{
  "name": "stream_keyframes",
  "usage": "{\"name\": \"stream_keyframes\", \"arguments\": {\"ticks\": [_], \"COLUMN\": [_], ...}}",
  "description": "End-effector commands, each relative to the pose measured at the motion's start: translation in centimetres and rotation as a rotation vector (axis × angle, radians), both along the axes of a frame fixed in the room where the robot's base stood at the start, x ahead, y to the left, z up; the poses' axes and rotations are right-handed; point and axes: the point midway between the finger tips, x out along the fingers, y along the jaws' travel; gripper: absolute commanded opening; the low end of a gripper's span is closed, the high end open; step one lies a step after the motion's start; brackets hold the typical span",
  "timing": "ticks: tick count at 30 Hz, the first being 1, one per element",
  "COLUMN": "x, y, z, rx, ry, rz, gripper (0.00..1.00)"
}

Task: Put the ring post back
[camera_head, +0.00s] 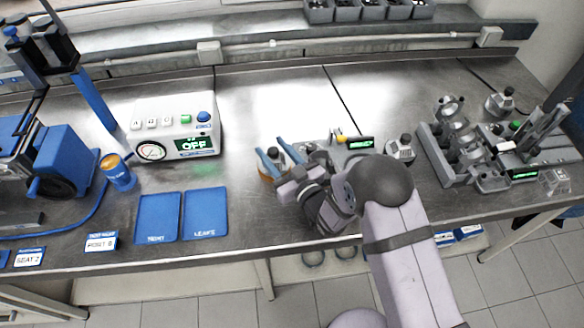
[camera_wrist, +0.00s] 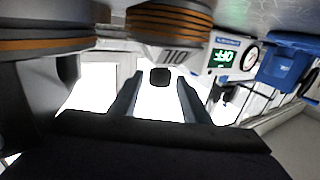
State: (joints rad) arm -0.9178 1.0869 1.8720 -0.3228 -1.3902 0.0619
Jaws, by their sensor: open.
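A ring post (camera_head: 265,178) with an orange band low down stands on the bench, partly hidden by my gripper (camera_head: 270,146). In the wrist view, which is upside down, this ring post (camera_wrist: 170,22) shows stacked orange rings, inverted lettering that seems to read OIL, and a dark square knob. My gripper (camera_wrist: 160,76) is open, with one finger on each side of the knob. I cannot tell whether either finger touches it. A second post with orange rings (camera_wrist: 45,38) stands close by in the wrist view.
A grey station with a green display (camera_head: 360,143) is right of my gripper. An engine block (camera_head: 460,150) stands farther right. A white control box (camera_head: 177,130) reading OFF, blue mats (camera_head: 206,212) and a blue cup (camera_head: 118,172) are left. Bare bench lies between box and post.

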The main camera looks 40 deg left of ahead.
Motion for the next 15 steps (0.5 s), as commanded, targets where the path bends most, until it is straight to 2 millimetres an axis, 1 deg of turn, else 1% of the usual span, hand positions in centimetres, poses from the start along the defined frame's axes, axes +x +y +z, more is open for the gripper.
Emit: {"name": "stream_keyframes", "arguments": {"ticks": [2, 5, 15], "x": [0.0, -0.3, -2.1], "y": [-0.1, -1.3, -6.5], "z": [0.7, 0.2, 0.4], "rx": [-0.005, -0.004, 0.002], "ry": [0.005, 0.003, -0.003], "rz": [-0.001, -0.003, -0.003], "gripper": [0.43, 0.43, 0.43]}}
